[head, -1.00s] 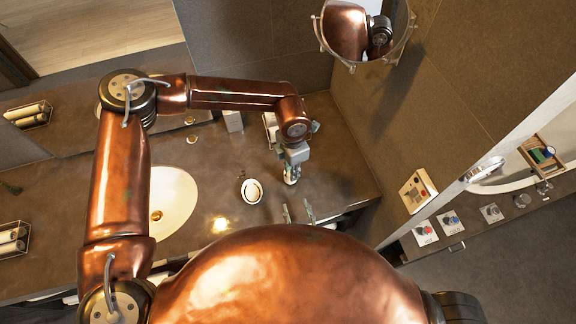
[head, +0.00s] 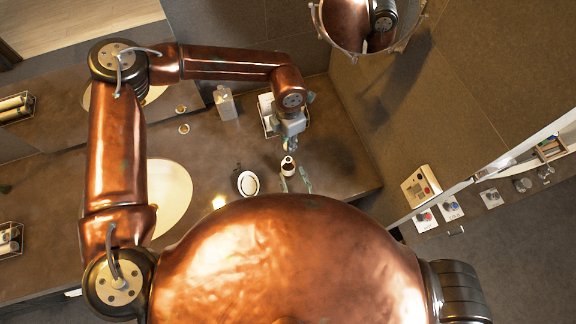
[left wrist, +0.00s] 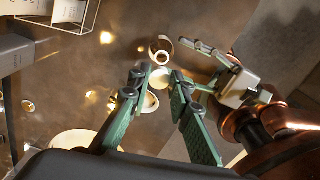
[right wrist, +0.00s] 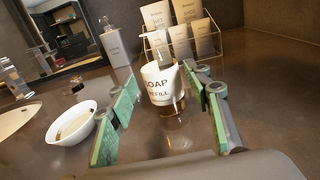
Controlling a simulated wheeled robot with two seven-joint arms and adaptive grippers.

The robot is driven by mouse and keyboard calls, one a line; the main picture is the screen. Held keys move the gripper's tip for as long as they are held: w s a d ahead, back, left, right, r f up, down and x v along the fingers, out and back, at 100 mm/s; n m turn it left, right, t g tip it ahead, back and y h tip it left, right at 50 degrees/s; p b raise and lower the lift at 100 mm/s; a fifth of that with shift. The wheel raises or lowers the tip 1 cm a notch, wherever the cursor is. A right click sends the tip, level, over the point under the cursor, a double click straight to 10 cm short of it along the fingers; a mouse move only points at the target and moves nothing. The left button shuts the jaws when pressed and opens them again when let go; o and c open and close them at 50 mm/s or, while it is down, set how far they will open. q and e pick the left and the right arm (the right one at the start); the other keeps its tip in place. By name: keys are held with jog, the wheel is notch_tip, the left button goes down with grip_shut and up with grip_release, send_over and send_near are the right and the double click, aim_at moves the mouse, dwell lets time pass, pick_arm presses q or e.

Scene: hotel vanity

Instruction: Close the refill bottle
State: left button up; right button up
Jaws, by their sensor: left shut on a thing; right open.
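The refill bottle (head: 288,168) stands upright on the counter, amber with a white label; the right wrist view shows its "SOAP REFILL" label (right wrist: 161,84). From above, in the left wrist view, it is a white-and-brown ring (left wrist: 161,46). My left gripper (head: 291,144) is beyond the bottle in the head view, apart from it. It is shut on a small pale round thing, apparently the cap (left wrist: 158,78). My right gripper (head: 296,182) is open on the near side of the bottle, its fingers (right wrist: 172,86) pointing at it, not gripping.
A white oval dish (head: 247,184) lies left of the bottle. A wire rack with white tubes (right wrist: 190,42) and a grey dispenser (head: 225,103) stand behind. The basin (head: 172,190) is at the left. The counter right of the bottle is clear.

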jog(key=x, duration=1)
jog(key=shift+r, duration=0.1)
jog(key=shift+w, duration=0.1)
jog(key=shift+c, duration=0.4)
grip_shut()
dwell(0.3)
